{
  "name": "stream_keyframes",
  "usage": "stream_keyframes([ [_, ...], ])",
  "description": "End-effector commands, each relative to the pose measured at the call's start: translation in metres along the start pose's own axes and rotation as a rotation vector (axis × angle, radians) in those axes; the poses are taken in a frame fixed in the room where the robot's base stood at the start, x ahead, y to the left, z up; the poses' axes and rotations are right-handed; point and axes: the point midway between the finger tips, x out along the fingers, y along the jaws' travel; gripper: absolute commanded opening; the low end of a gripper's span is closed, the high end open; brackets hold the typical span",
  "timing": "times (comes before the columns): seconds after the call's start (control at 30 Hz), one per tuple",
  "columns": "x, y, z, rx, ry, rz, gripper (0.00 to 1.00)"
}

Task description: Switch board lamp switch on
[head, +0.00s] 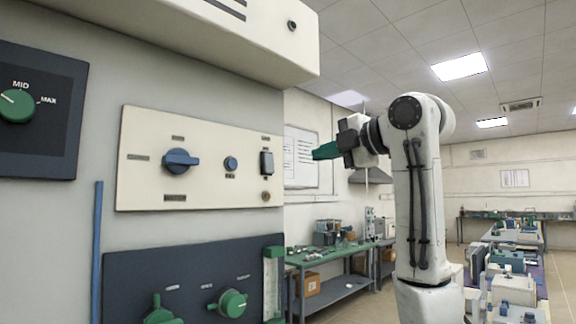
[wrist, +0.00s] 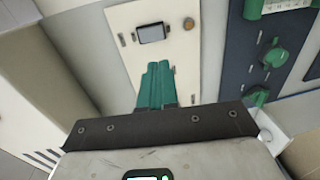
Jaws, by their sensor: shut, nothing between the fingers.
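A cream switch board (head: 215,190) is on the grey wall face in the head view. Near its right end is a small dark rocker switch (head: 266,163) with a label above it too small to read. My gripper (head: 318,152) has green fingers and is right of the board in the head view, apart from the switch. In the wrist view my gripper (wrist: 158,68) is shut and empty, its fingers side by side over the cream board.
The board also bears a blue rotary knob (head: 181,161), a blue round button (head: 230,163) and a small brass-coloured round part (head: 266,197). A dark panel with green knobs (head: 232,303) is below. A cream hood (head: 200,45) juts out above. A green bench (head: 335,255) stands behind.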

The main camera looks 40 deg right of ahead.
Motion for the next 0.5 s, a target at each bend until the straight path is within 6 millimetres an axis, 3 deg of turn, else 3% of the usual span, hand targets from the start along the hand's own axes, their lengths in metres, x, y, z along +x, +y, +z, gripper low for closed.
stream_keyframes([
  [0.17,0.019,0.002,-0.001,0.002,0.003,-0.003,0.00],
  [0.5,0.085,0.003,-0.001,0.004,0.003,-0.005,0.00],
])
